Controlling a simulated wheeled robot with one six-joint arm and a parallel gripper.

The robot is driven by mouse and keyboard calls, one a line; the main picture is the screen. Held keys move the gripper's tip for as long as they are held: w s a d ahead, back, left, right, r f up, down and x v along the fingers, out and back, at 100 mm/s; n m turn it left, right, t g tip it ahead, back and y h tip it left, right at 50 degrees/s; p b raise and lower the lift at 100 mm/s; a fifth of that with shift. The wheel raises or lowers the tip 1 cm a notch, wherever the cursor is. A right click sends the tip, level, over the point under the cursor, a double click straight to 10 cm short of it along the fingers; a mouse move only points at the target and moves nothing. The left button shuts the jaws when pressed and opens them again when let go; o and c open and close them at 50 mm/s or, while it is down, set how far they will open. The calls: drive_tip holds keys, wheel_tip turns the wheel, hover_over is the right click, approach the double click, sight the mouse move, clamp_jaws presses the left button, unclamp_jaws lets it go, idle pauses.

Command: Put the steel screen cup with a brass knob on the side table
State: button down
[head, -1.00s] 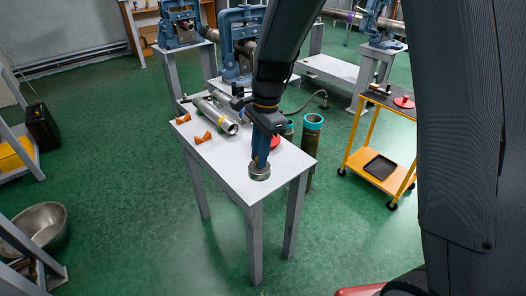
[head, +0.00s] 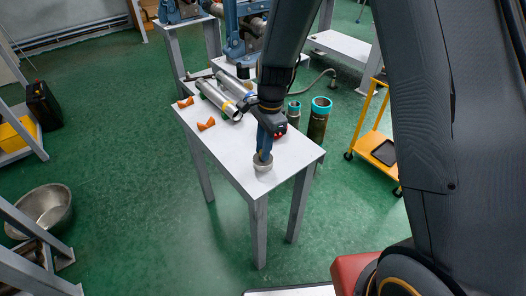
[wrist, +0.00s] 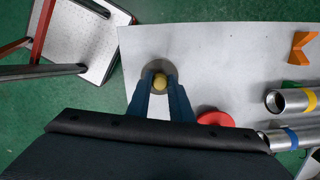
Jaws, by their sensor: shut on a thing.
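The steel screen cup (head: 263,165) is at the near end of the white-topped side table (head: 232,165). In the wrist view the cup is a grey disc (wrist: 157,70) with a round brass knob (wrist: 159,82) at its middle. My gripper (head: 264,155) points down over the cup, its blue fingers closed on the brass knob from both sides. The cup is on or just above the tabletop; I cannot tell if its underside touches. The gripper fingers hide part of the cup.
On the same table lie steel pipes (head: 218,98), orange V-blocks (head: 206,124) and a red disc (wrist: 215,119). Teal-topped cylinders (head: 319,122) stand beyond the table's right side. A yellow cart (head: 372,125) is at the right. A metal basin (head: 47,208) is on the floor at left.

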drive_tip(key=shift+f, duration=1)
drive_tip(key=shift+f, duration=0.15)
drive_tip(key=c, duration=1.6)
unclamp_jaws()
wheel_tip(320, 180, up, 12)
drive_tip(key=d+b, duration=0.1)
drive_tip(key=b, duration=0.1)
drive_tip(key=s+d+n, duration=0.4)
drive_tip(key=s, duration=0.1)
drive_tip(key=s+d+n+t, duration=0.1)
drive_tip(key=s+d+n, duration=0.4)
drive_tip(key=s+d+n+h, duration=0.1)
drive_tip(key=s+d+n, duration=0.3)
drive_tip(key=s+d, duration=0.1)
drive_tip(key=shift+s+n, duration=0.2)
drive_tip(key=shift+n, duration=0.1)
